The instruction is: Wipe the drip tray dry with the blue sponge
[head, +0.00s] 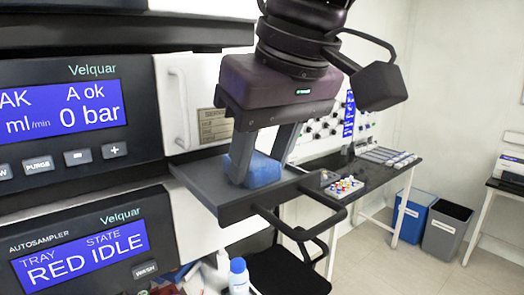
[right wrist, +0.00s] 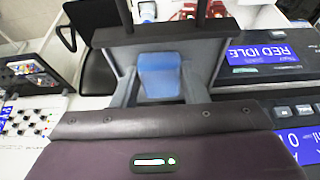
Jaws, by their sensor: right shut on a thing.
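The blue sponge (head: 263,170) is on the grey drip tray (head: 225,199), which juts out from the instrument stack in the head view. My right gripper (head: 258,172) points down over the tray and is shut on the sponge. In the right wrist view the sponge (right wrist: 160,76) sits between the two grey fingers, with the tray (right wrist: 208,52) around and behind it. Part of the sponge is hidden by a finger in the head view. I cannot tell whether the tray surface is wet. My left gripper is not in view.
The stack's panels with blue displays (head: 80,240) stand left of the tray. A handle loop (head: 325,225) projects near the tray's right side. A black chair (head: 285,272) and a white bottle with a blue cap (head: 238,278) are below. A side bench (head: 375,172) stands behind.

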